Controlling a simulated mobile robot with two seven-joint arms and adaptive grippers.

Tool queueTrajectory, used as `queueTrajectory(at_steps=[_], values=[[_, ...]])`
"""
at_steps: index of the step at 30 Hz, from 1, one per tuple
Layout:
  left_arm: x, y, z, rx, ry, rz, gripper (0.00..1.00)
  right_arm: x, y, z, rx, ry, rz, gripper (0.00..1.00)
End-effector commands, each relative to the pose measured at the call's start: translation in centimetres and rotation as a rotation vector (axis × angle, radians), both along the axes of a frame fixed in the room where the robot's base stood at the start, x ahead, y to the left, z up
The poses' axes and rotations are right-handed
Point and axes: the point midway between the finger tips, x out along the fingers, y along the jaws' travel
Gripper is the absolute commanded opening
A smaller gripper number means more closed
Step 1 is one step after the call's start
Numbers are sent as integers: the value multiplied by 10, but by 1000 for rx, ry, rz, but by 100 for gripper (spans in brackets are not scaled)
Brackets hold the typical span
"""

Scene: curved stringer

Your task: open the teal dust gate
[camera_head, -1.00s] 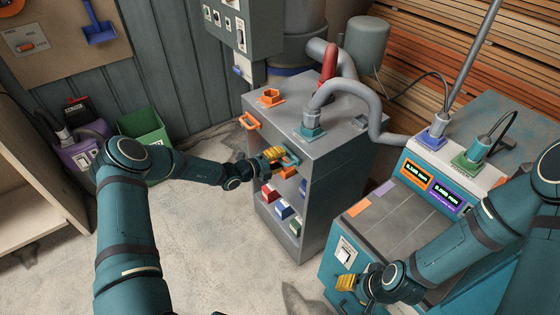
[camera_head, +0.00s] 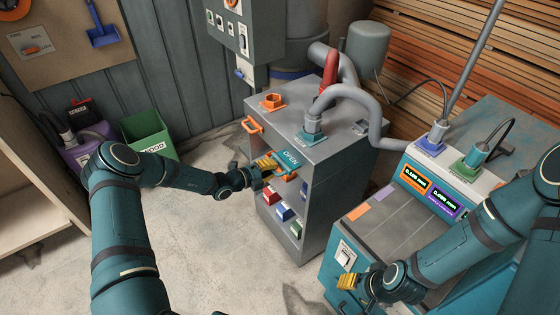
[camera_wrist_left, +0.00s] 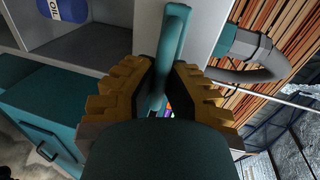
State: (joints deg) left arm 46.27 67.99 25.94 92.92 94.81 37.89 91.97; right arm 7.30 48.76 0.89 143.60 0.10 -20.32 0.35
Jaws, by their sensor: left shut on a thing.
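The teal dust gate (camera_head: 290,157) is at the front upper edge of the grey cabinet (camera_head: 345,170), below the teal port (camera_head: 311,137) that holds a grey hose. A teal plate with the word OPEN shows there. My left gripper (camera_head: 266,165) is at the front of this gate. In the left wrist view its yellow fingers (camera_wrist_left: 163,95) are shut on a teal handle (camera_wrist_left: 173,45), which stands upright between them. The fingers hide part of the handle. My right gripper (camera_head: 348,282) is low near the teal machine, and its finger gap is too small to tell.
An orange handle (camera_head: 252,125) and open orange port (camera_head: 272,102) are on the same cabinet, left of the teal gate. Red, blue and green blocks (camera_head: 285,211) sit on its shelf. A green bin (camera_head: 148,132) stands by the wall. The floor before the cabinet is clear.

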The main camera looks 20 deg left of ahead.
Motion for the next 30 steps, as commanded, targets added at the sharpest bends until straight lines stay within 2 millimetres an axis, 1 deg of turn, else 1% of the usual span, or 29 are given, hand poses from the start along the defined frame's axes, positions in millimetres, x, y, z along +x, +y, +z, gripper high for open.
queueTrajectory(at_steps=[1, 5, 14, 15, 16, 17, 26, 30], values=[[-8, 7, 3, 0, 2, 3, 0, 1, 0, 8, 0, -3, -2, 47], [-19, 15, 2, 0, 0, 1, 0, 4, 0, 12, -2, -8, -6, 47], [-20, 16, 0, 0, -1, 1, 0, 4, -1, 10, -2, -8, -6, 47], [-20, 16, 0, 0, -1, 1, 26, 4, -1, 10, -2, -8, -6, 47], [-20, 15, 0, 0, -1, 1, 37, 4, -1, 10, -2, -8, -6, 47], [-20, 15, 0, 0, -1, 1, 43, 4, -1, 10, -2, -8, -6, 47], [-20, 16, 0, -1, -1, 0, 43, 4, -1, 10, -2, -8, -6, 47], [-27, 22, 2, 0, 0, 2, 43, 4, -1, 10, -2, -8, -6, 47]])
